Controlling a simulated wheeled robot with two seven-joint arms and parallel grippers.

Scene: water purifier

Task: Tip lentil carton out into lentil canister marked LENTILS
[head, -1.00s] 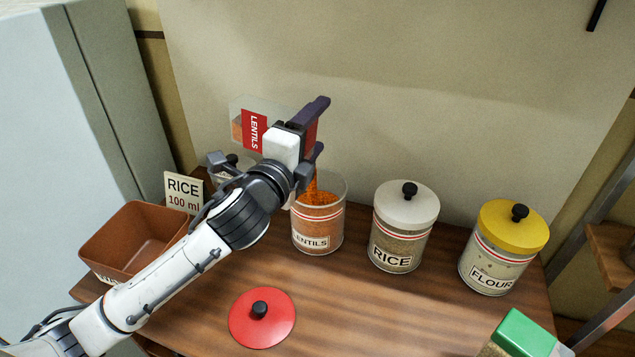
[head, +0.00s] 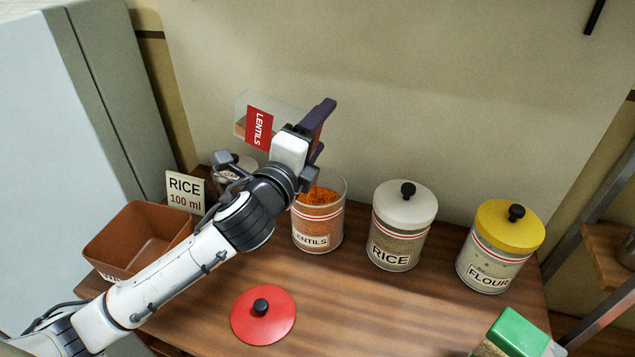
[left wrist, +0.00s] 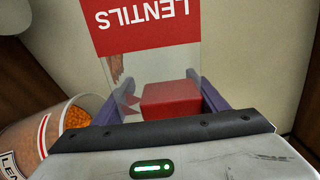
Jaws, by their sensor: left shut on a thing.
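The lentil carton (head: 259,127) is a clear box with a red LENTILS label, tilted on its side above the canisters. My left gripper (head: 318,133) is shut on it. The carton also shows in the left wrist view (left wrist: 140,25), with a red part between the fingers. A little orange-brown content shows at its left end. The open lentil canister (head: 318,222), marked LENTILS, stands below and slightly right of the gripper, with orange lentils inside. It shows at lower left in the left wrist view (left wrist: 50,128). The carton's mouth is hidden by the gripper. My right gripper is out of view.
A red lid (head: 263,318) lies on the wooden counter (head: 350,310). Lidded RICE (head: 400,235) and FLOUR (head: 490,262) canisters stand to the right. A brown bin (head: 135,238) and a RICE 100 ml card (head: 186,190) are left. A green-topped carton (head: 518,335) is front right.

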